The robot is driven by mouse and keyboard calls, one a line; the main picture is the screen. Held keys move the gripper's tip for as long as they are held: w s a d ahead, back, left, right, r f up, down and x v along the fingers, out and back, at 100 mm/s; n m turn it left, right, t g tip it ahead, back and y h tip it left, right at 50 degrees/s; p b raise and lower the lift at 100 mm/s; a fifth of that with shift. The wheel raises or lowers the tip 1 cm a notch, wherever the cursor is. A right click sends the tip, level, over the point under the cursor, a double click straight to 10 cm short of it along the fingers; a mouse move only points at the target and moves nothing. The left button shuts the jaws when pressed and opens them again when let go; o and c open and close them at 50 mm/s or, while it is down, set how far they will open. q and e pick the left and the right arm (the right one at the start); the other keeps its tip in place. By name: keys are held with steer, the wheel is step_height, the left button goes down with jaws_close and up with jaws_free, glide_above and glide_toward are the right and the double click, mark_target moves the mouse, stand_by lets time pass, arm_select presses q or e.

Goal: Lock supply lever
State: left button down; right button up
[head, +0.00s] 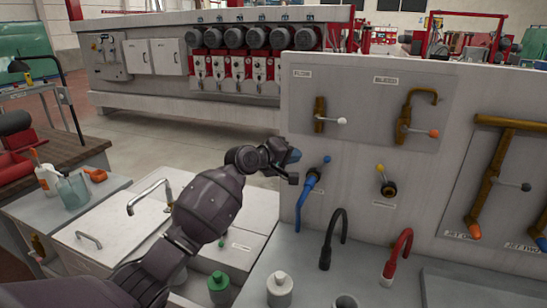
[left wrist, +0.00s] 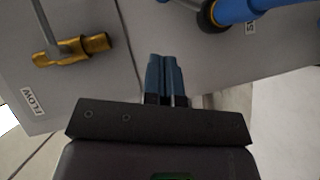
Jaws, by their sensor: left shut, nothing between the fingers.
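The blue supply valve (head: 312,180) is on the left part of the upright grey panel, with a small lever ending in a blue knob (head: 327,159) that points up and right. In the left wrist view, part of the blue valve body (left wrist: 245,10) shows at the top right, beside a partly cut-off label starting with S. My left gripper (head: 294,156) is just left of and above the valve, at the panel's left edge. Its blue-grey fingers (left wrist: 165,72) are together and empty, apart from the valve. My right gripper is not in view.
The brass flow valve (head: 319,113) is above on the panel; it also shows in the left wrist view (left wrist: 72,50). A yellow-knobbed valve (head: 387,182) is to the right. Black (head: 332,240) and red (head: 398,255) hoses rise from the counter below. Bottles stand near the lower edge.

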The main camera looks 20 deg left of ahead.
arm_select(q)
steer(key=v, duration=0.6)
steer(key=shift+a, duration=0.1)
stand_by(0.4)
